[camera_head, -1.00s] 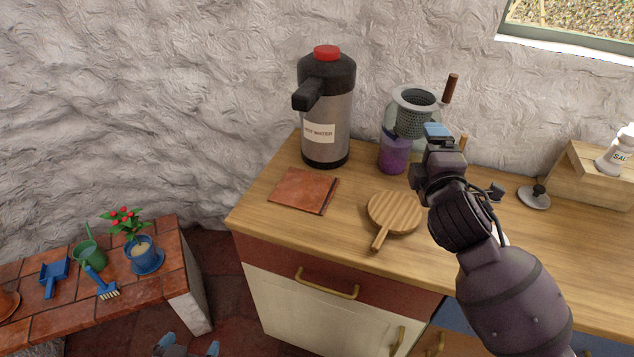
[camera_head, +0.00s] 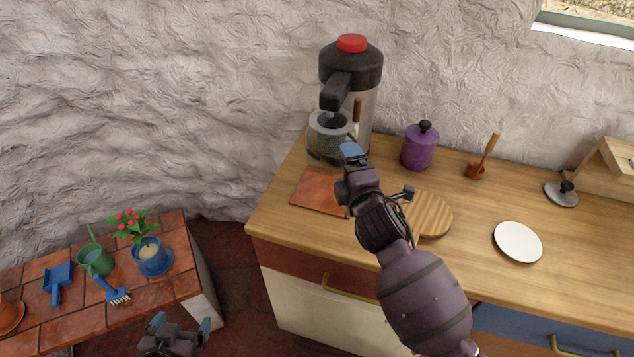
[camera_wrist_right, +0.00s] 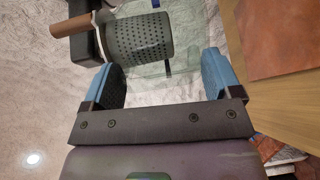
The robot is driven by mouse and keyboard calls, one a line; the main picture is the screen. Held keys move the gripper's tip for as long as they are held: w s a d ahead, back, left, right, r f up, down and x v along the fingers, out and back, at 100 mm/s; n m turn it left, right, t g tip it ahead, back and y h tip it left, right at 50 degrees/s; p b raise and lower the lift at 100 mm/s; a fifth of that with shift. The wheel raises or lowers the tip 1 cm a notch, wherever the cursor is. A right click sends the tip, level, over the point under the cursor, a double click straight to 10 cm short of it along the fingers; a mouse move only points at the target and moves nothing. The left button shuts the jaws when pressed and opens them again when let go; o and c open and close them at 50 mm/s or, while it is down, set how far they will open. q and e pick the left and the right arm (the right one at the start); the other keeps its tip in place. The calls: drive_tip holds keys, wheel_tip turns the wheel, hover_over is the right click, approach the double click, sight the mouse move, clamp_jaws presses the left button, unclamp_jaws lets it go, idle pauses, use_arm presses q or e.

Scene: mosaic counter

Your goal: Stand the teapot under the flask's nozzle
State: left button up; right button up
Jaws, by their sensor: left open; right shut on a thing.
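The glass teapot (camera_head: 322,152), with a dotted metal strainer and a brown handle, is in front of the flask (camera_head: 358,115). The flask is black and steel with a red cap; its black nozzle (camera_head: 335,92) juts out just above the teapot's mouth in the head view. My right gripper (camera_head: 350,152) is shut on the teapot, which looks about upright. I cannot tell whether its base touches the counter. In the right wrist view the teapot (camera_wrist_right: 178,62) shows between the blue fingertips. My left gripper (camera_head: 181,324) is open and empty, low over the floor.
A reddish-brown mat (camera_head: 316,192) lies below the teapot on the counter (camera_head: 465,195). A round wooden board (camera_head: 432,213) is partly behind my right arm. A purple canister (camera_head: 418,148), white plate (camera_head: 518,242) and wooden pestle (camera_head: 484,158) stand rightward. A brick ledge (camera_head: 185,262) holds pots.

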wheel_tip(320, 180, down, 6)
drive_tip(key=shift+a+f+b, duration=0.1)
drive_tip(key=shift+b, duration=0.45)
wheel_tip(320, 180, down, 3)
drive_tip(key=shift+f+b, duration=0.15)
drive_tip(key=shift+b, duration=0.15)
drive_tip(key=o, duration=0.9)
drive_tip(key=shift+f, duration=0.15)
drive_tip(key=shift+c, duration=0.2)
